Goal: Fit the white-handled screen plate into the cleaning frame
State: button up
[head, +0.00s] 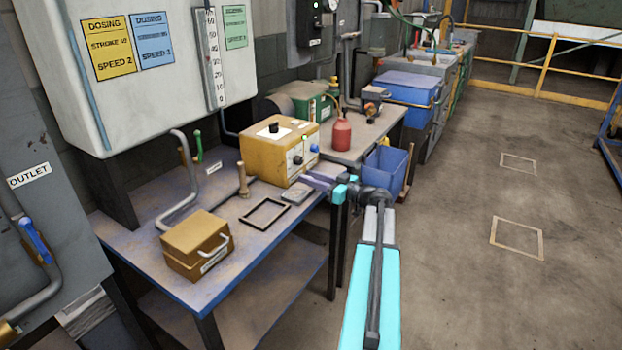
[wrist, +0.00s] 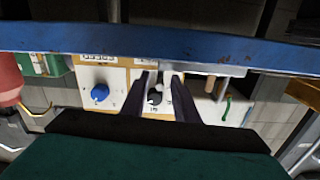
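A flat grey plate (head: 298,193), likely the screen plate, lies on the blue bench near its right edge. In the wrist view its grey edge (wrist: 205,69) shows just below the blue bench edge. A pale piece sticks out from it between my fingers, perhaps the handle; I cannot tell clearly. The dark rectangular cleaning frame (head: 250,219) lies flat and empty on the bench, left of the plate. My gripper (head: 309,176) is at the bench's right edge, pointing left, close to the plate. In the wrist view its fingers (wrist: 160,82) are apart; no grip is visible.
A yellow control box (head: 261,154) with knobs stands behind the plate. A tan box (head: 193,238) with a pale front handle stands at the front left. A wooden-handled tool (head: 243,180) stands upright behind the frame. A blue bin (head: 386,170) is beyond the bench. The right floor is clear.

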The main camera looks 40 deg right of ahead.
jog(key=b+v, duration=0.1)
jog(key=v, duration=1.1)
dwell(0.6)
